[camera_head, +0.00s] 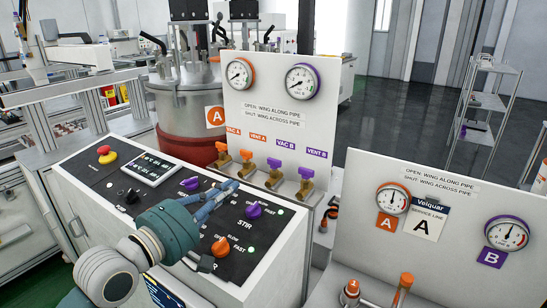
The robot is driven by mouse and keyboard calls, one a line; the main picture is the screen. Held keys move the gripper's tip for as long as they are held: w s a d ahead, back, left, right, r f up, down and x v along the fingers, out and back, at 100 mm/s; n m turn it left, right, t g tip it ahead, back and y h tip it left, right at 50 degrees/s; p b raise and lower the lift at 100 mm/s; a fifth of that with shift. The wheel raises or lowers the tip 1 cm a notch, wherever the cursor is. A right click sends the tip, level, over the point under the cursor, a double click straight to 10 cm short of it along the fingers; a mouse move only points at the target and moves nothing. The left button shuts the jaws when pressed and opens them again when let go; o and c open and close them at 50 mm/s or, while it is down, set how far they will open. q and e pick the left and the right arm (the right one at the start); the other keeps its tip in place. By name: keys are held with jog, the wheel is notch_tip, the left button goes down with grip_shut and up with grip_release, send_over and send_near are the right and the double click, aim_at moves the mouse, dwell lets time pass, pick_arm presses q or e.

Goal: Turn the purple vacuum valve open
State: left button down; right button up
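The purple vacuum valve (274,163) is the third of a row of brass valves on the upright white panel (285,110), below the purple VAC B label (286,144). Its purple wing sits on top of a brass body; the wing's exact angle is too small to tell. A second purple valve (307,173) is just right of it, under VENT B. My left gripper (235,185) reaches from the lower left over the control console, its fingers pointing at the valves and apart from them. Its fingers overlap in this view, so their opening is unclear. My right gripper is not in view.
Two orange valves (246,155) stand left of the purple ones. The console (120,180) below my arm has purple knobs (254,211), an orange knob (221,246) and a red stop button (104,150). A second gauge panel (450,210) stands at the right.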

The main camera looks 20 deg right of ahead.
pick_arm(q)
jog(key=shift+w+d+r, duration=0.1)
jog(key=shift+w+d, duration=0.1)
jog(key=shift+d, duration=0.1)
jog(key=p, duration=0.2)
send_near(269, 159)
jog(key=p+x, duration=0.1)
jog(key=x, duration=0.6)
jog(key=shift+d, duration=0.1)
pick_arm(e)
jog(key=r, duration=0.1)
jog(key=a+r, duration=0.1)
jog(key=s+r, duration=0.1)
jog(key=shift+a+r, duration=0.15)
pick_arm(q)
jog(key=shift+r, duration=0.1)
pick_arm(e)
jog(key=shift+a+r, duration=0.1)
